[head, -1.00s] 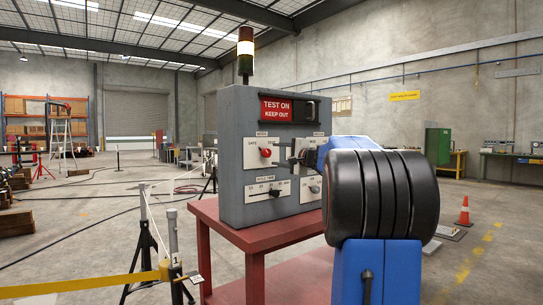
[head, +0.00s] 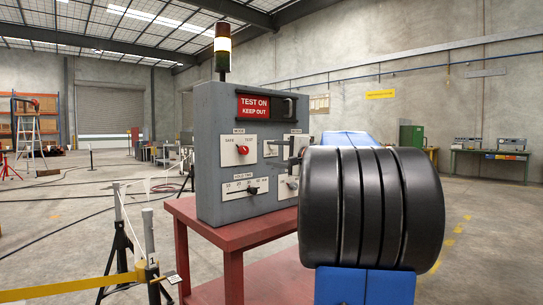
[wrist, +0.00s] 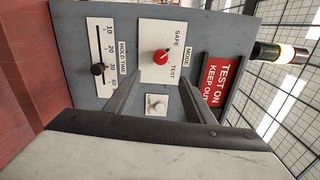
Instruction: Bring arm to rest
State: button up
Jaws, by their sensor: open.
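My gripper (wrist: 161,76) is open in the wrist view, its two dark fingers apart with nothing between them. It faces the grey control box (wrist: 85,20), which looks turned sideways there. The red mode knob (wrist: 160,57) shows beyond the fingertips, and a small pale knob (wrist: 158,103) shows between the fingers. I cannot tell whether the fingers touch the panel. In the head view the box (head: 207,140) stands upright on a red table (head: 205,235). My black and blue arm covers its right side and most of the gripper.
The box has a red "TEST ON KEEP OUT" sign (head: 262,107), a hold-time slider (head: 252,190) and a light tower (head: 222,47) with a bright middle band. A yellow barrier (head: 70,288) and black stands (head: 122,255) are at the front left. Open floor lies behind.

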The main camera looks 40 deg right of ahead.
jog(key=s+a+f+n+g+y, duration=0.1)
jog(key=s+a+f+n+g, duration=0.15)
jog(key=a+f, duration=0.55)
jog(key=s+a+f+n+g+y, duration=0.2)
jog(key=a+f+n, duration=0.15)
jog(key=a, duration=0.85)
jog(key=s+a+f+n+g+y, duration=0.1)
jog(key=s+a+f+n+g, duration=0.15)
jog(key=a+f, duration=0.55)
jog(key=s+a+f+n+g, duration=0.4)
jog(key=s+a+f+n, duration=0.1)
jog(key=s+a+f, duration=0.5)
jog(key=s+f+n+g+h, duration=0.2)
jog(key=s+f+n+h, duration=0.2)
jog(key=s+f, duration=0.7)
jog(key=s+n, duration=0.1)
jog(key=s, duration=0.3)
